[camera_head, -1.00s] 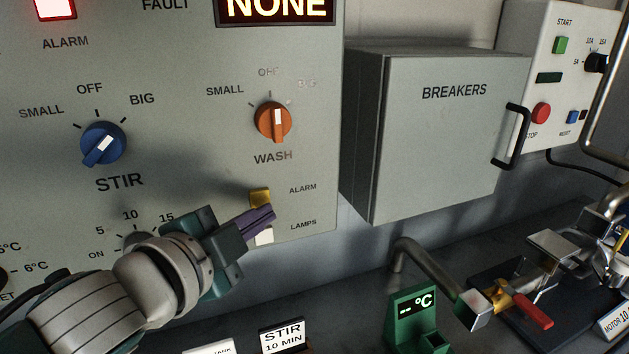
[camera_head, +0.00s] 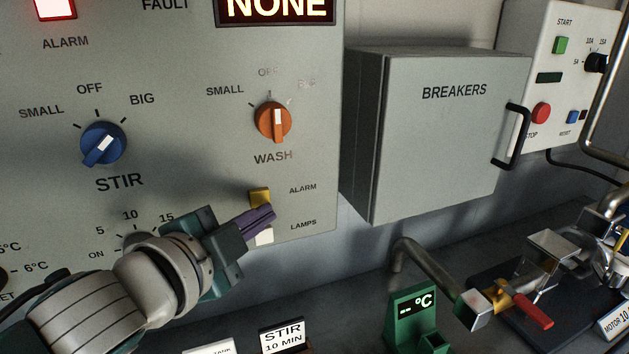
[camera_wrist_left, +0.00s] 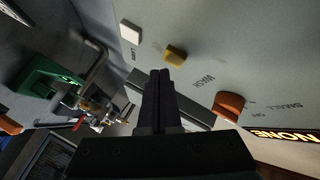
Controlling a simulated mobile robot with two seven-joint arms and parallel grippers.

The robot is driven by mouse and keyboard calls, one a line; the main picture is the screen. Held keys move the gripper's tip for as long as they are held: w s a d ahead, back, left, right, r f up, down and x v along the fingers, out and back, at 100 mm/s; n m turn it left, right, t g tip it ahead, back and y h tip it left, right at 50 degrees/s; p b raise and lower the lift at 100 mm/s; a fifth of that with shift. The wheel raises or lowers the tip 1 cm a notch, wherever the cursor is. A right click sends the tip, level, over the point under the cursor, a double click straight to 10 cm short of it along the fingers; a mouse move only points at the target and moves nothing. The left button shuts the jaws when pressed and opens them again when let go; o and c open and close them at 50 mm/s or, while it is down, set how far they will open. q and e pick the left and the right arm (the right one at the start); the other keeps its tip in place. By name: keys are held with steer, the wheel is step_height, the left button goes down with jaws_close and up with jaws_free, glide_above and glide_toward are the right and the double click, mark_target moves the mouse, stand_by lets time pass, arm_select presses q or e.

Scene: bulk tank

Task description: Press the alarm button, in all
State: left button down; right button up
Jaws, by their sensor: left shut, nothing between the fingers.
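The yellow alarm button (camera_head: 260,196) is on the lower right of the grey control panel, left of its ALARM label. It also shows in the left wrist view (camera_wrist_left: 176,54). My left gripper (camera_head: 268,215) is shut and empty, its purple fingertips just below the yellow button in the head view. In the left wrist view the shut fingers (camera_wrist_left: 160,78) point toward the panel, with the button beyond their tips. I cannot tell whether the tips touch the panel. The white lamps button (camera_head: 264,237) is partly hidden behind the fingers. My right gripper is not in view.
Above are the orange WASH knob (camera_head: 272,122) and the blue STIR knob (camera_head: 103,144). A red ALARM light (camera_head: 54,9) is lit at upper left. The BREAKERS box (camera_head: 445,130) juts out to the right. A green °C device (camera_head: 414,315) stands on the bench below.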

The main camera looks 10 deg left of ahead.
arm_select(q)
steer(key=shift+w, duration=0.1)
steer(key=shift+w+a, duration=0.25)
steer(key=shift+w, duration=0.05)
steer(key=shift+w+a, duration=0.2)
steer(key=shift+w, duration=0.1)
stand_by(0.8)
stand_by(0.3)
steer(key=shift+s+d, duration=0.45)
steer(key=shift+s, duration=0.25)
steer(key=shift+s+d+p, duration=0.3)
steer(key=shift+s+d, duration=0.4)
steer(key=shift+s, duration=0.35)
steer(key=shift+s+d+p, duration=0.3)
steer(key=shift+s+d, duration=0.4)
steer(key=shift+s, duration=0.3)
